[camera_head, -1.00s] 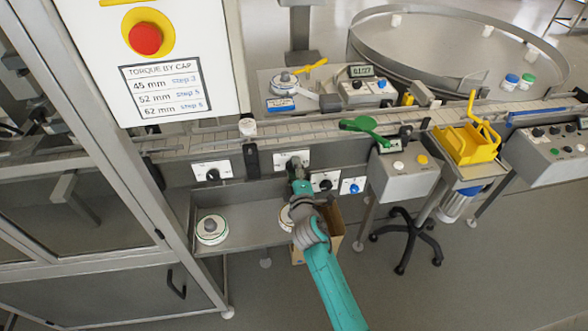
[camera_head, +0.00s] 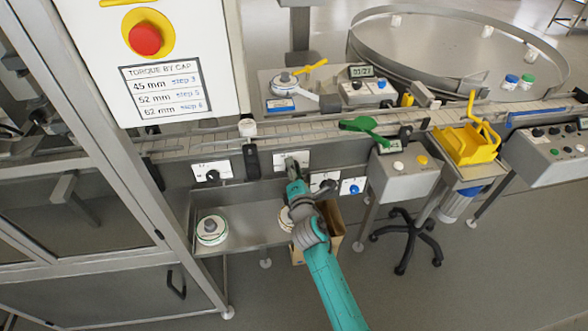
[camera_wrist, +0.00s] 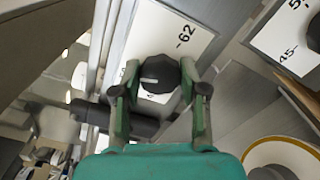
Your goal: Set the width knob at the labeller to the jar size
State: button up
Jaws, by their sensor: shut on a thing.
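A black knob (camera_wrist: 158,75) with a white pointer line sits on a white scale plate (camera_wrist: 190,18) marked 62 in the wrist view. My gripper (camera_wrist: 160,72) is shut on the knob, one finger at each side. The pointer line lies to the left in that view, away from the 62. Other marks on the plate are mostly hidden by the knob and fingers. In the head view my gripper (camera_head: 292,166) is at the labeller's front panel, at the middle white plate (camera_head: 302,157), and hides the knob.
A second scale plate (camera_wrist: 292,38), marked 45, is close at the right in the wrist view. Another plate with a black knob (camera_head: 213,175) is at the left in the head view. A dark bracket (camera_head: 251,161) stands between the plates. A shelf with label rolls (camera_head: 212,229) lies below.

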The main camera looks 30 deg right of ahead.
jog(key=shift+f+n, duration=0.1)
jog(key=shift+n, duration=0.2)
jog(key=o, duration=1.1)
jog(key=v, duration=1.2)
jog(key=shift+a, duration=0.1)
